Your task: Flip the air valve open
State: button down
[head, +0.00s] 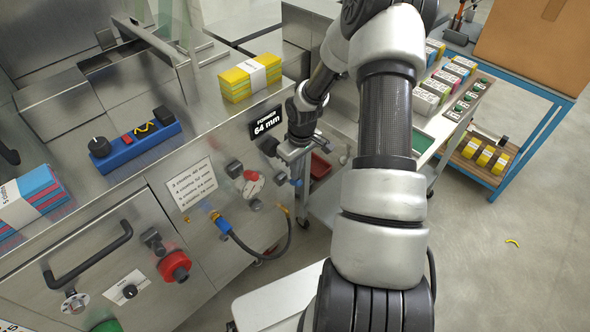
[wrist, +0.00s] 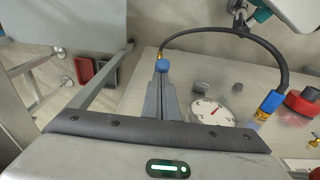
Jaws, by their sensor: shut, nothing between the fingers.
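My gripper (head: 297,172) is at the machine's front panel, below the black display reading 64 mm. In the wrist view its fingers (wrist: 162,90) are together with nothing between them. A small blue part (wrist: 162,66) with a brass fitting, at the end of a black hose, shows just beyond the fingertips; it looks like the air valve. I cannot tell whether the fingers touch it. In the head view the blue part (head: 282,178) is beside the gripper. Its lever position is unclear. The hose runs to a blue and brass connector (head: 222,225) lower left.
A round gauge (wrist: 212,112) and grey knobs sit near the fingers. A red knob (head: 174,265) and a black handle (head: 88,258) stick out of the panel. The black hose (head: 270,255) loops outward below. A cart (head: 320,188) with a red bin stands to the right.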

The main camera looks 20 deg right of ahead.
aim_at(300, 182)
jog(key=shift+s+d+f, duration=0.1)
jog(key=shift+s+f, duration=0.05)
jog(key=shift+s, duration=0.05)
jog(key=shift+s+d+f+t+y+b, duration=0.2)
jog(key=shift+s+f+t+b, duration=0.1)
jog(key=shift+s+f+t, duration=0.25)
jog(key=shift+s+d+f+t+y+b, duration=0.1)
jog(key=shift+s+f+t+y+b, duration=0.2)
jog(key=shift+t, duration=0.35)
notch_tip(300, 182, down, 10)
jog(key=s+d+t+y+b, duration=0.1)
jog(key=s+t+b, duration=0.1)
jog(key=t+b, duration=0.2)
jog(key=shift+s+t+y+b, duration=0.3)
jog(key=shift+s+t+b, duration=0.1)
jog(key=shift+b, duration=0.7)
jog(key=shift+s+r, duration=0.1)
